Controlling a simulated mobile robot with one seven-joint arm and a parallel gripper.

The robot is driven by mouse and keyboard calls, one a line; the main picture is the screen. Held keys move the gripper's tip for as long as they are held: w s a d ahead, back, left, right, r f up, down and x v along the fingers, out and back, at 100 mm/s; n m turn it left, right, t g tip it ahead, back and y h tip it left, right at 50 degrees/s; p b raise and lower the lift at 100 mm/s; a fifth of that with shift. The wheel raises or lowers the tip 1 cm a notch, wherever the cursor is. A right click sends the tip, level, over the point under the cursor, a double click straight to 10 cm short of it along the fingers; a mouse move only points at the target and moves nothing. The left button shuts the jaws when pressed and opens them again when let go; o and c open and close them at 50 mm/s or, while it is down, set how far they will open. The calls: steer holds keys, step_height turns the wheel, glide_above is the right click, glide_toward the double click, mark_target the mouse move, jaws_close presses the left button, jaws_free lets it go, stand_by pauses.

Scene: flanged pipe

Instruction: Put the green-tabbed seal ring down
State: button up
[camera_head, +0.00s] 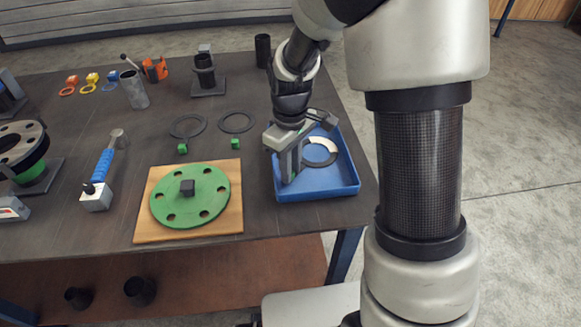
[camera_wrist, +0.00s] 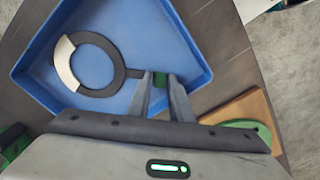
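The seal ring (camera_wrist: 117,67) is a flat dark ring with a pale segment on one side. It lies over the floor of the blue tray (camera_wrist: 215,75); I cannot tell whether it touches the floor. Its short dark neck leads to a green tab (camera_wrist: 160,79) between my fingertips. My gripper (camera_wrist: 161,82) points down inside the tray, and its fingers appear closed on the tab. In the head view, my gripper (camera_head: 291,163) is at the tray's left side (camera_head: 318,194), and the ring (camera_head: 322,150) shows to its right, partly hidden by the gripper.
Two more dark rings (camera_head: 187,126) (camera_head: 236,122) with green tabs lie left of the tray. A green flange (camera_head: 215,208) on a wooden board (camera_head: 160,232) is at the front left.

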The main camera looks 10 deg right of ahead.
steer(key=shift+o, duration=1.2)
steer(key=shift+r, duration=0.1)
step_height(320, 180, up, 12)
steer(key=p, duration=0.3)
steer(key=s+d+r+m+t, duration=0.2)
steer(key=s+d+r+m, duration=0.1)
steer(key=s, duration=0.6)
steer(key=s+d+r+m+t, duration=0.3)
steer(key=s+r+m, duration=0.3)
steer(key=s+r, duration=0.2)
steer(key=shift+s+d+r+t, duration=0.15)
steer(key=shift+s+d+t, duration=0.15)
steer(key=shift+s, duration=0.1)
